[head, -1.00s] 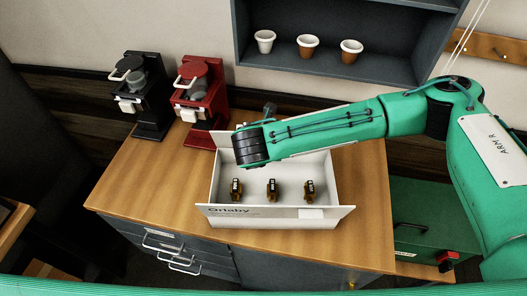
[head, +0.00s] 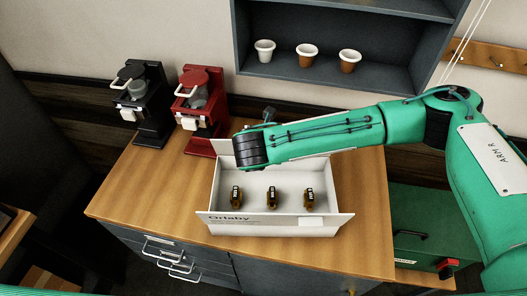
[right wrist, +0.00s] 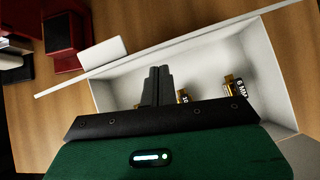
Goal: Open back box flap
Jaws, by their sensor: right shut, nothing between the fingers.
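The open white box (head: 346,211) stands on the wooden counter, with a lettered front flap (head: 270,222) folded outward. Several small brown-and-black parts (head: 272,195) are inside. Part of the back flap (head: 222,143) shows at the back left in the head view; my right arm hides much of it. In the right wrist view the back flap (right wrist: 215,35) shows as a long white panel, roughly upright. My right gripper (right wrist: 155,72) is shut and empty, its fingertips close to the box-interior side of this flap. I cannot tell whether they touch it. My left gripper is out of view.
A black brewer (head: 145,105) and a red brewer (head: 203,105) stand left of the box. A grey wall shelf (head: 380,80) with cups is behind. A green case (head: 430,215) sits at the right. The counter's left part (head: 150,195) is clear.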

